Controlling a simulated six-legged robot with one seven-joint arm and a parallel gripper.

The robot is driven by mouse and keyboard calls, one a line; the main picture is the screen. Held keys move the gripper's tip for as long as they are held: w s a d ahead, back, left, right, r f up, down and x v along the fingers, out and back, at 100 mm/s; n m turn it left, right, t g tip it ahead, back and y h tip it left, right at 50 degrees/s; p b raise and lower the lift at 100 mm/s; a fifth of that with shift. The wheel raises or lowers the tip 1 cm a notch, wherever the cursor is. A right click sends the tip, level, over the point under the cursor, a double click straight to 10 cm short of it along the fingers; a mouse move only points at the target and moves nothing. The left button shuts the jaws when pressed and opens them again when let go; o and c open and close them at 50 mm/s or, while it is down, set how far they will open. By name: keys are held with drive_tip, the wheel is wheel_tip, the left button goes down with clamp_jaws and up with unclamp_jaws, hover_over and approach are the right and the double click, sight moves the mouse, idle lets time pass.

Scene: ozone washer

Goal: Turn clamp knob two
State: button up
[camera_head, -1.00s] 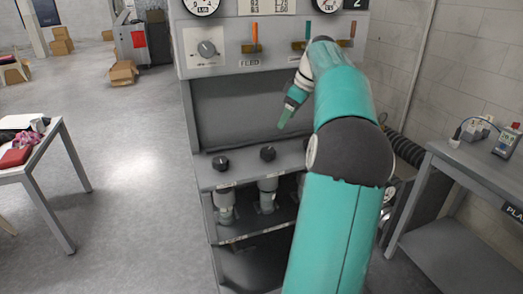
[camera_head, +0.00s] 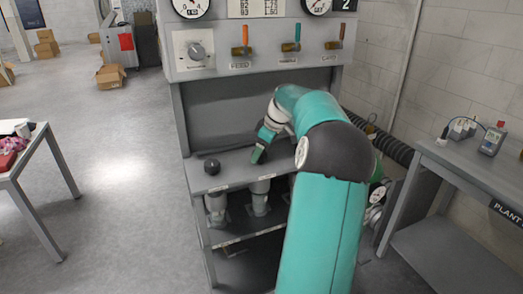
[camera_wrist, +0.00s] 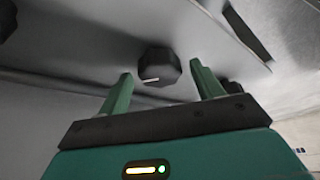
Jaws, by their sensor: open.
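A black clamp knob (camera_head: 211,167) stands on the grey ledge at the left. The second knob from the left is mostly hidden behind my gripper (camera_head: 259,155) in the head view. In the wrist view a dark faceted knob (camera_wrist: 159,66) with a pale pointer line sits between the two green fingertips of my gripper (camera_wrist: 162,75). The fingers are open, one to each side of the knob, with visible gaps. I cannot tell whether the fingertips are down level with it. Any knob farther right is hidden behind my arm.
The panel above holds a selector dial (camera_head: 197,50), levers with orange (camera_head: 245,36) and green handles, and gauges. Grey pipe fittings (camera_head: 217,207) hang under the ledge. A side table (camera_head: 30,160) stands left, a grey bench (camera_head: 455,165) right.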

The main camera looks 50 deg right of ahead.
drive_tip(key=shift+s, duration=0.1)
drive_tip(key=c, duration=1)
